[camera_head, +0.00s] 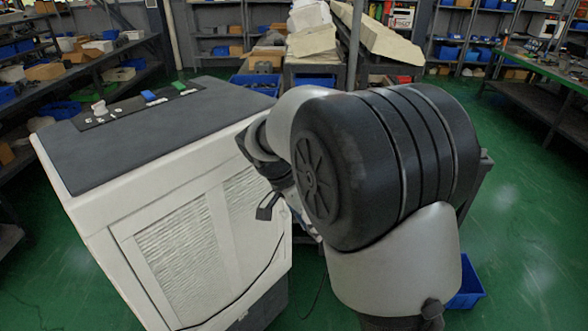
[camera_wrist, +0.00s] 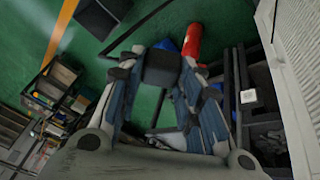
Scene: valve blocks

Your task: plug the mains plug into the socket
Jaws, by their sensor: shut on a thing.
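My gripper (camera_wrist: 162,82) is shut on the mains plug (camera_wrist: 163,66), a dark block between its fingertips in the wrist view. In the head view a black piece that looks like the plug (camera_head: 267,207) shows left of my arm, in front of the cabinet's side, with a thin black cable hanging below. My arm hides most of the gripper there. A small white square plate (camera_wrist: 248,97), which looks like the socket, is on a dark frame right of the gripper in the wrist view. The plug is apart from it. I cannot make out the socket in the head view.
A red cylinder (camera_wrist: 192,42) is beyond the gripper in the wrist view. A blue bin (camera_head: 467,286) is on the floor at right. Shelves line the room; green floor is open at right.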

